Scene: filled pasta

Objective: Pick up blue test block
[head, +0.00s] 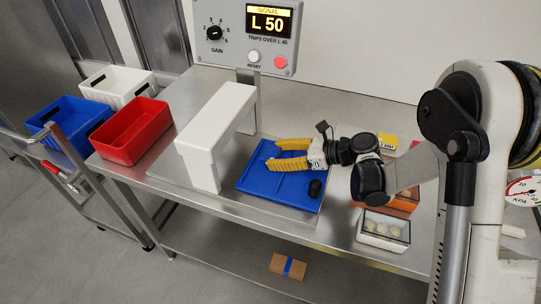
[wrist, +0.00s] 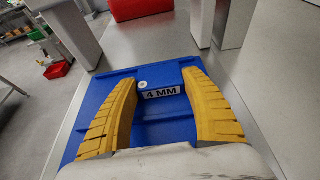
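My gripper (head: 272,153) has two yellow ribbed fingers, spread apart low over a blue tray (head: 262,181) on the steel table. In the wrist view the fingers (wrist: 160,79) stand on either side of a blue face with a white "4 MM" label (wrist: 162,93). A pale round spot shows beside the label. I see no clear contact between the fingers and it. In the head view I cannot make out a separate blue block.
A white arch (head: 214,125) stands left of the tray. A small black object (head: 315,188) lies on the tray. Red (head: 133,134), blue (head: 62,122) and white (head: 118,82) bins are left. A clear-topped box (head: 383,230) is right. A control panel (head: 248,35) stands behind.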

